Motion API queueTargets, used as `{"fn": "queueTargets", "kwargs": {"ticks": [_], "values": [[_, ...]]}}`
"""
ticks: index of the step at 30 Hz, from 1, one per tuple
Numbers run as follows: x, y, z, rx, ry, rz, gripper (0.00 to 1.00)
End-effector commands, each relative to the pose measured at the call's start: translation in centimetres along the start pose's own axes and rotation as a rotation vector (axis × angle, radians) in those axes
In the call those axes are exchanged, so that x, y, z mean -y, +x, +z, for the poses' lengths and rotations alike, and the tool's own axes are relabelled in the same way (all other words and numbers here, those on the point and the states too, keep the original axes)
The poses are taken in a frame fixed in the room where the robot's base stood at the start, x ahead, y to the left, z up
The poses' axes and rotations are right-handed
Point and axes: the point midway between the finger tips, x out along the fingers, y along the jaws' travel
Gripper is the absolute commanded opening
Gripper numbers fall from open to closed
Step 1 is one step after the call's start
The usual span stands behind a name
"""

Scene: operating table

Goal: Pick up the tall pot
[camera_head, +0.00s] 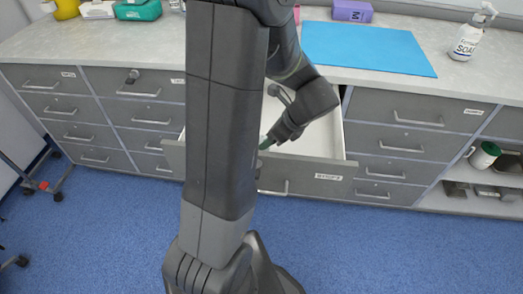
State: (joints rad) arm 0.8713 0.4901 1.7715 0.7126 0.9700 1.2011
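I cannot clearly pick out a tall pot in this view. A white and green container (485,155) stands upright on the open shelf at the far right, with a pale curved part at its left side; I cannot tell whether it is the pot. My gripper (266,143) is at the front of an open drawer (325,137), far from that container. A small green item shows at the gripper's end, partly hidden by my arm. I cannot tell whether it is held or whether the fingers are open.
The drawer sticks out of the grey cabinets. The worktop (120,45) carries a blue mat (365,47), a purple box (352,11), a soap bottle (472,32) and a green box (138,10). A wheeled stand (45,187) is at left. Blue floor (100,230) in front is clear.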

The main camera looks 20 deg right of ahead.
Motion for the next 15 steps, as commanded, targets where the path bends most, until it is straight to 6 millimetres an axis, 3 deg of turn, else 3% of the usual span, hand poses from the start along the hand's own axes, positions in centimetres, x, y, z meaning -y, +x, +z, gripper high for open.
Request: {"fn": "queueTargets", "kwargs": {"ticks": [3, 11, 15], "values": [[0.0, 1.6, -0.1, -0.001, 0.0, 0.002, 0.66], [-0.1, 3.2, -0.3, -0.001, 0.001, 0.002, 0.66], [-0.1, 5.2, -0.9, -0.001, 0.001, 0.003, 0.66]]}}
